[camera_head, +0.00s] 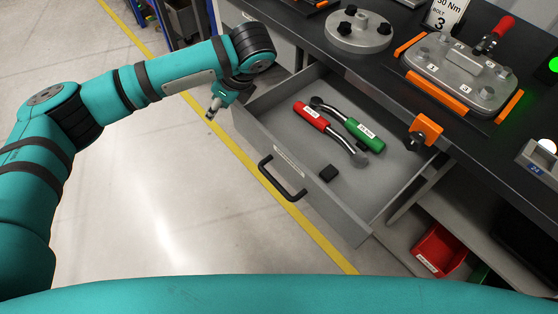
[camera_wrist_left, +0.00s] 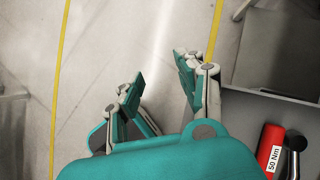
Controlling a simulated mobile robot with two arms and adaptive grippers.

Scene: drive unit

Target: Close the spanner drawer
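The spanner drawer (camera_head: 330,205) is pulled out from under the dark workbench, with a black bar handle (camera_head: 280,180) on its front. Inside it lie a red-handled spanner (camera_head: 325,125) and a green-handled spanner (camera_head: 352,129). My left gripper (camera_head: 212,109) is at the drawer's left rear side, outside it and apart from the handle. In the left wrist view my left gripper (camera_wrist_left: 163,88) has its fingers spread with nothing between them. The drawer's edge and the red handle (camera_wrist_left: 270,148) show at the right there. My right gripper is not in view.
The bench top holds a round metal flange (camera_head: 358,32), a metal cover plate (camera_head: 458,75) with orange edges, and an orange block (camera_head: 425,130) at its front edge. A red bin (camera_head: 438,250) sits on the shelf below. The floor before the drawer is clear.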

